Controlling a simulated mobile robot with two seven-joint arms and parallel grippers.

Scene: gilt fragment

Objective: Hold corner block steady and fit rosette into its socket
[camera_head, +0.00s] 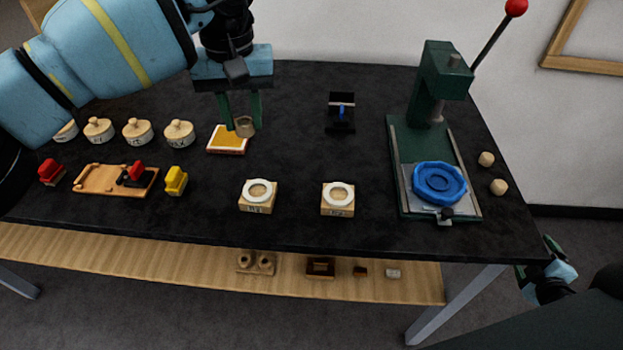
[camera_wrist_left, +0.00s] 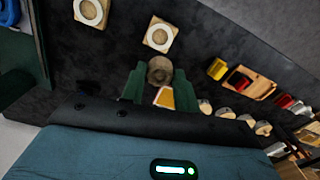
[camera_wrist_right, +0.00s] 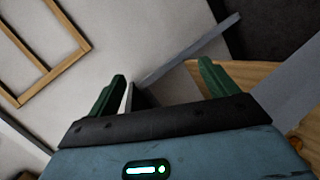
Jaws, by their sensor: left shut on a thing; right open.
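My left gripper (camera_head: 241,121) is shut on a small round grey-brown piece (camera_head: 245,127), held above the table beside a yellow-topped pad. The piece also shows between the fingers in the left wrist view (camera_wrist_left: 160,68). Two square wooden blocks, a left one (camera_head: 258,208) and a right one (camera_head: 338,210), stand at the table's front middle. Each bears a white ring with a round tan centre. I cannot tell which things are the corner block and the rosette. My right gripper (camera_wrist_right: 162,72) is open and empty, off the table's right end.
A green press (camera_head: 397,165) with a blue round piece (camera_head: 439,183) stands at the right. A small black stand (camera_head: 341,113) is at the back. Lidded pots, red and yellow stamps and a wooden tray (camera_head: 92,178) fill the left. A lower shelf (camera_head: 200,258) holds small items.

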